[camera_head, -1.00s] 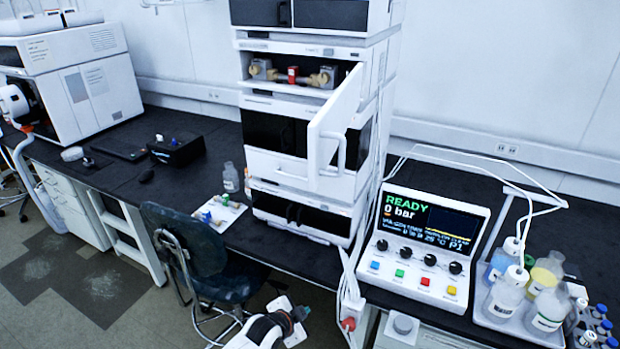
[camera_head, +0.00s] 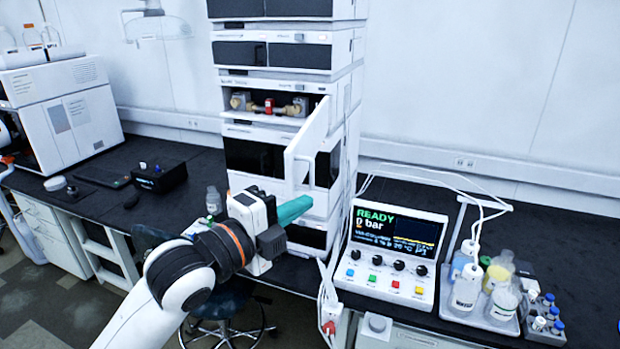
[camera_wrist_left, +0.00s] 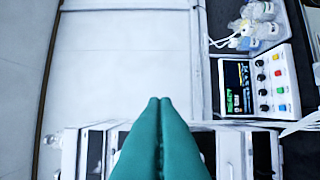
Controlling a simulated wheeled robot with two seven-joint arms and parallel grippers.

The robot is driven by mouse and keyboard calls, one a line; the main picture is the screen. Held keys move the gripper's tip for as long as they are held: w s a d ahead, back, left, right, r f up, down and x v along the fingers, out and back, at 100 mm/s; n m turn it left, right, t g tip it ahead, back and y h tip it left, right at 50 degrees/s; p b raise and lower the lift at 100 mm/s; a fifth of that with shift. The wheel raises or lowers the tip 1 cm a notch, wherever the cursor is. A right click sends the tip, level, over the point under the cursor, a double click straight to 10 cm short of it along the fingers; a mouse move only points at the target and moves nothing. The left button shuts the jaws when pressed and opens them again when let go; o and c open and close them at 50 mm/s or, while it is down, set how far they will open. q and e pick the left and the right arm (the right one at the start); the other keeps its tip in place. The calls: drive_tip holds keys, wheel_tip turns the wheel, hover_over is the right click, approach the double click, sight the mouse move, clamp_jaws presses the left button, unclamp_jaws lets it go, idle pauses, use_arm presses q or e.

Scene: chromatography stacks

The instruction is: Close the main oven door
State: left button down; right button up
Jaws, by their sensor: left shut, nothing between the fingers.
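The main oven door (camera_head: 305,145) is a white panel with a vertical handle on the tall white instrument stack (camera_head: 340,80). It stands open, swung out toward me. Behind it the open bay (camera_head: 268,104) shows brass-coloured fittings and a red part. My left gripper (camera_head: 296,208) has its teal fingers shut and empty, in front of the stack and just below the door in the picture. I cannot tell whether it touches the door. In the left wrist view its closed fingers (camera_wrist_left: 160,104) point toward the wall, over the stack. My right gripper is not in view.
A control box (camera_head: 393,250) reading READY, 0 bar stands right of the stack. Beyond it is a tray (camera_head: 480,317) of bottles, with tubing running over the bench. A black box (camera_head: 160,178) lies to the left. A chair (camera_head: 225,310) stands below my left arm.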

sight(313, 182)
use_arm(q)
drive_tip(key=p+x, duration=0.4)
drive_tip(key=x, duration=0.5)
drive_tip(key=a, duration=0.1)
drive_tip(key=a+p, duration=0.2)
drive_tip(key=a, duration=0.1)
drive_tip(key=shift+w, duration=0.35)
drive_tip(key=shift+d, duration=0.1)
drive_tip(key=shift+w+d, duration=0.1)
